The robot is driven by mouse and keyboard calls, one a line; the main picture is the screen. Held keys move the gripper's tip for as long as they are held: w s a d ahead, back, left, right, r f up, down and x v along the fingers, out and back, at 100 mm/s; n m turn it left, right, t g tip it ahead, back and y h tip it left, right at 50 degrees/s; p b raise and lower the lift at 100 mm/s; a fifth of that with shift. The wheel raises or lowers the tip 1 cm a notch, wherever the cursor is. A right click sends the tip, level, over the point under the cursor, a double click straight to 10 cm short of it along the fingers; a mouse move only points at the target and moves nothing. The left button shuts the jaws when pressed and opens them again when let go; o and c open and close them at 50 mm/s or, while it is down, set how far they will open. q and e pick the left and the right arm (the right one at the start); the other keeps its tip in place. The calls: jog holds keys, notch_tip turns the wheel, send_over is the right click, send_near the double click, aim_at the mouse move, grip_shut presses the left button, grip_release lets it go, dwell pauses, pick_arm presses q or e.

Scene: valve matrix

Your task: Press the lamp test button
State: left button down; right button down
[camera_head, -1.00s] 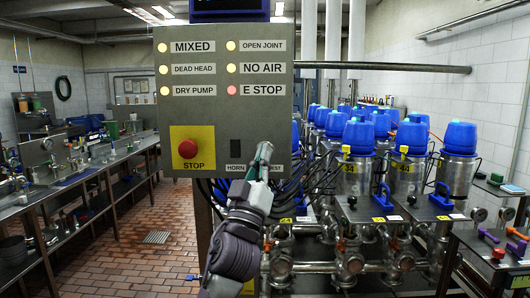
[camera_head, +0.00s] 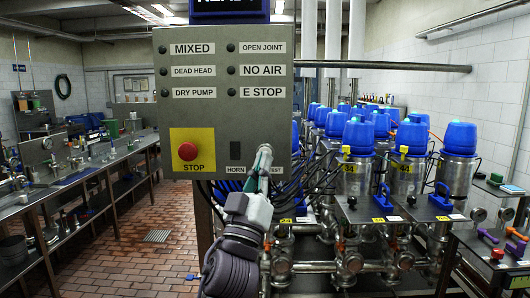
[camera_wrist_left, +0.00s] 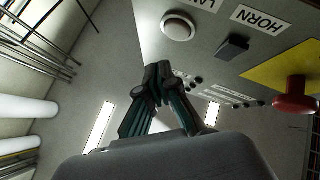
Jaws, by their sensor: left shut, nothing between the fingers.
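The grey control panel (camera_head: 215,118) stands in front of me. Its lamp test button, a pale round button (camera_wrist_left: 178,26), shows in the left wrist view beside a partly cut-off label reading LAM. In the head view my gripper covers most of the button, and the label below it is partly hidden. My left gripper (camera_head: 264,152) is shut and empty at the panel's lower right. In the left wrist view its fingertips (camera_wrist_left: 158,76) appear apart from the button. All the indicator lamps (camera_head: 231,70) are dark. My right gripper is not in view.
A red STOP button (camera_head: 187,151) on a yellow plate (camera_head: 192,139) sits left of the dark horn switch (camera_head: 235,147). Blue-capped metal valves (camera_head: 357,150) and cables fill the right. A workbench (camera_head: 70,180) runs along the left, with open tiled floor between.

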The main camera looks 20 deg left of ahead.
pick_arm(q)
jog(key=shift+s+d, duration=0.2)
jog(key=shift+s, duration=0.45)
jog(key=shift+s+d, duration=0.15)
jog(key=shift+s, duration=0.45)
